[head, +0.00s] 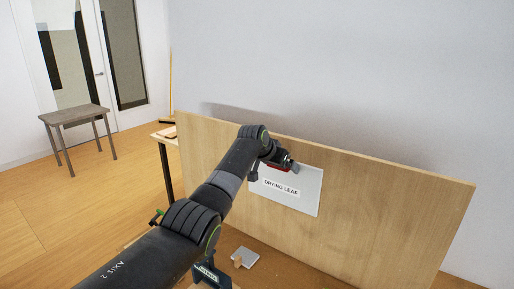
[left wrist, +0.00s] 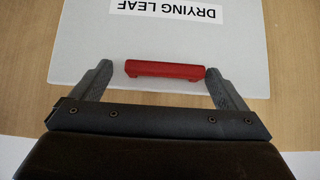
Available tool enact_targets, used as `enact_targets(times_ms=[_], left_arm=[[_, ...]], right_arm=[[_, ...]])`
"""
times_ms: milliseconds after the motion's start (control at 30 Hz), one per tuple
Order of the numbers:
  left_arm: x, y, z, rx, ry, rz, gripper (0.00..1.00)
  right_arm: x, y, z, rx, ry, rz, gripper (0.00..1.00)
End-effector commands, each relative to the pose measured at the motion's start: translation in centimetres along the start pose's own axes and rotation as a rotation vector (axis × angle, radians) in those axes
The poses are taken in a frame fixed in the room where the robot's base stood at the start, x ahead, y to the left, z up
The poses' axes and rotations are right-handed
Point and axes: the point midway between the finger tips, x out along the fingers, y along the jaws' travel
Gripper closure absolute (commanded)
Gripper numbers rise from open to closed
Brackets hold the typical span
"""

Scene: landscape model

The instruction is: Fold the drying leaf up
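A pale grey panel marked DRYING LEAF (head: 308,202) lies flat against a large upright wooden board (head: 385,205). In the left wrist view the panel (left wrist: 70,50) shows with its lettering upside down. A red handle (left wrist: 165,69) sits near the panel's edge; in the head view it is a thin red strip (head: 277,168), partly hidden. My left gripper (head: 284,162) is at the panel's upper part. In the left wrist view its open fingers (left wrist: 158,75) stand at either end of the handle, with gaps between. My right gripper is not in view.
A small grey piece with a wooden block (head: 245,257) lies low in front of the board. A brown side table (head: 75,113) stands at the far left by the doors. A wall rises behind the board. The floor at left is mostly clear.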

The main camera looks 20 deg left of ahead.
Motion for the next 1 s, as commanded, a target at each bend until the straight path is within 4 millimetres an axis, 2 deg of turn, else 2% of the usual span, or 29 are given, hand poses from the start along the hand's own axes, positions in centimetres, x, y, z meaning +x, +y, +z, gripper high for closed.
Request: enact_targets(times_ms=[367,567,1000], left_arm=[[-3.4,-0.4,0.5,-0.001,-0.002,-0.006,0.05],[-6.0,-0.5,0.6,-0.002,-0.002,-0.008,0.05],[-14.2,-0.7,0.7,-0.003,0.001,-0.009,0.05]], right_arm=[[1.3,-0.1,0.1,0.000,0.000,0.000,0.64],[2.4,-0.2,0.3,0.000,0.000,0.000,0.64],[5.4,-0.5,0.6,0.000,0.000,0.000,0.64]])
